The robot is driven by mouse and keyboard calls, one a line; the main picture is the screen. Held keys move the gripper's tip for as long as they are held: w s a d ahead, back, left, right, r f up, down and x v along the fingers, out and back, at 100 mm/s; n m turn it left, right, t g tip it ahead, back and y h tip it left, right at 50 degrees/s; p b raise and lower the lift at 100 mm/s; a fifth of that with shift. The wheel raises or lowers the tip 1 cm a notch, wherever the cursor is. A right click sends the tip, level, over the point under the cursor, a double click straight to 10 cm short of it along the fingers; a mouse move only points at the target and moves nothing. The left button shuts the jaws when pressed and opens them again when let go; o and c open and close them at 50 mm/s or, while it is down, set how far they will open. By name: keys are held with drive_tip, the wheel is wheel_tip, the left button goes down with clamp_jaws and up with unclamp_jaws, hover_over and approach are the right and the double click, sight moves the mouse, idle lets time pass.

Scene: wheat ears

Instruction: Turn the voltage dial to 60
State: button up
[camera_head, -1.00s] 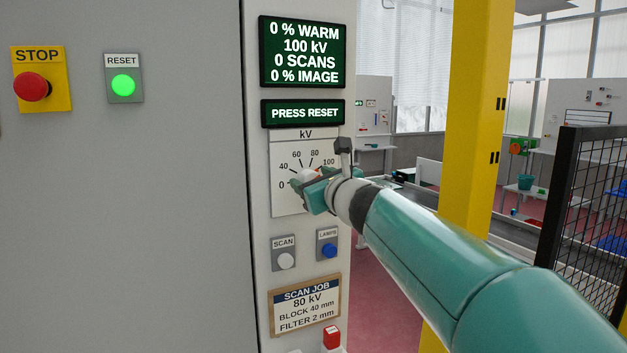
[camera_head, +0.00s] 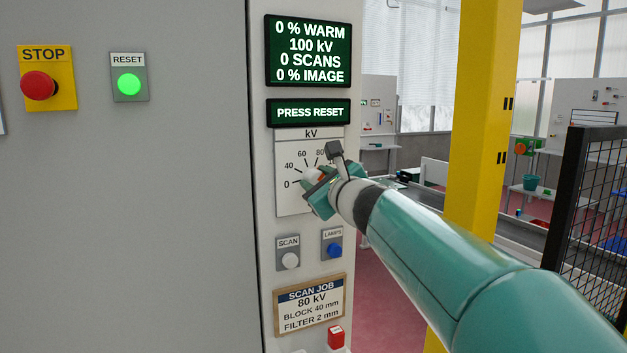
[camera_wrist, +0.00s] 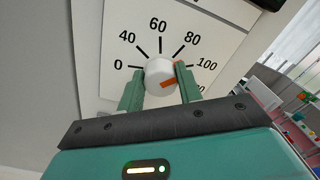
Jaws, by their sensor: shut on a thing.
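The voltage dial is a white round knob (camera_wrist: 157,74) with an orange mark, on a white kV scale plate (camera_head: 285,202). Scale numbers 0, 40, 60, 80 and 100 show in the wrist view. Orange also shows beside the right finger, near the 100 line. My gripper (camera_wrist: 160,80) is shut on the knob, one green finger on each side. In the head view my gripper (camera_head: 318,190) covers most of the knob and the scale's lower right. The display (camera_head: 308,52) above reads 100 kV, 0 % warm, 0 scans, 0 % image.
A second display (camera_head: 308,112) reads PRESS RESET. A green reset button (camera_head: 129,84) and red stop button (camera_head: 39,85) are on the left panel. Scan (camera_head: 290,260) and lamps (camera_head: 335,251) buttons sit just below the dial. A job card (camera_head: 309,303) reads 80 kV.

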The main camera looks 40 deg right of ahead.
drive_tip(key=n, duration=0.6)
drive_tip(key=shift+a+f, duration=0.1)
drive_tip(key=n, duration=0.6)
drive_tip(key=shift+a+f, duration=0.1)
drive_tip(key=shift+f, duration=0.05)
drive_tip(key=shift+n, duration=0.3)
drive_tip(key=o, duration=1)
drive_tip(key=shift+s+a, duration=0.1)
drive_tip(key=v, duration=1.3)
drive_tip(key=shift+s, duration=0.25)
